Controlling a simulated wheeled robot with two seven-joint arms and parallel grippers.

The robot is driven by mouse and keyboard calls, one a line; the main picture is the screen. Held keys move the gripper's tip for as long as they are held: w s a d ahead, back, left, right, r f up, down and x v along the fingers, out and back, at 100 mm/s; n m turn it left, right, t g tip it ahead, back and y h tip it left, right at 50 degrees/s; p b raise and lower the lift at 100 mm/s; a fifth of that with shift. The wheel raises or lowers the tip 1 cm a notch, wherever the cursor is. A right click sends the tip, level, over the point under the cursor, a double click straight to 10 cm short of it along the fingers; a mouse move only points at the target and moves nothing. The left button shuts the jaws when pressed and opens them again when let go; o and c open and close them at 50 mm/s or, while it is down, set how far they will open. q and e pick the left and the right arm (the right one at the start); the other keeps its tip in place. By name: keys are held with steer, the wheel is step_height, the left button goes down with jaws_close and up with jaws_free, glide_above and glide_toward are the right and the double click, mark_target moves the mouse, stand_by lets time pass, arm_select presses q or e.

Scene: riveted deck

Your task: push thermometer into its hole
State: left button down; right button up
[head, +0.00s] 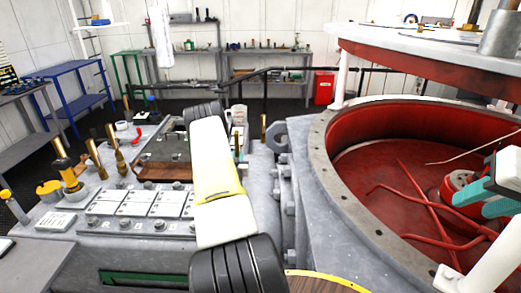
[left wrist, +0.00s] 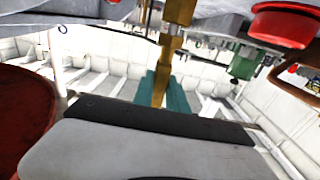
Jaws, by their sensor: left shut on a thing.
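In the left wrist view, a brass thermometer (left wrist: 177,38) stands roughly upright, slightly tilted in the picture. My left gripper (left wrist: 165,92) has its teal fingers shut around the thermometer's lower part in that view. In the head view, my own left arm covers most of this gripper, and I cannot make out the jaws there. I cannot tell which hole belongs to the thermometer, nor whether its end touches anything. My right gripper (head: 484,196) is at the right edge of the head view, over the red vat and apart from the thermometer. Its jaw gap is unclear.
The large round red vat (head: 345,140) fills the right side, with a raised lid (head: 440,50) above. Several brass fittings (head: 97,160) stand on the grey deck at left. A red cup (left wrist: 283,24) is close by in the left wrist view. A blue bench (head: 78,90) stands farther back.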

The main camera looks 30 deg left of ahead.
arm_select(q)
steer(key=shift+f, duration=0.5)
steer(key=c, duration=1.3)
jaws_free()
steer(key=shift+o, duration=0.2)
steer(key=shift+s, duration=0.1)
steer(key=v, duration=0.7)
steer(key=shift+s+d, duration=0.2)
steer(key=shift+s, duration=0.1)
